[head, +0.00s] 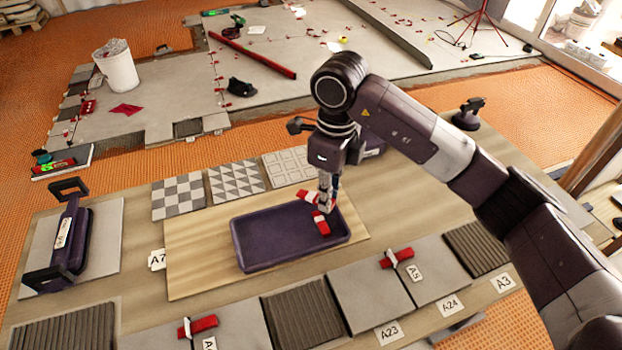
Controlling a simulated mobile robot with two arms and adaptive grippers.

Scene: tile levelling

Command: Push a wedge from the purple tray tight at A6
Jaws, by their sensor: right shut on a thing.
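The purple tray (290,240) lies on a light wooden board in the middle of the bench. My right gripper (326,207) points down over the tray's back right part and is shut on a red wedge (320,224), held at its fingertips. Whether this wedge still touches the tray floor I cannot tell. Another red wedge (308,197) shows just left of the fingers, near the tray's back edge. At the bottom, a red wedge (203,324) sits at a clip between tiles, beside a label (209,344) cut by the frame that seems to read A6. My left gripper is out of view.
A red wedge (398,257) sits at the A5 joint. Grey and ribbed tiles (308,318) line the bench front. Patterned sample tiles (237,181) lie behind the tray. A dark handled tool (70,240) stands on a tile at left. My right arm covers the right side.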

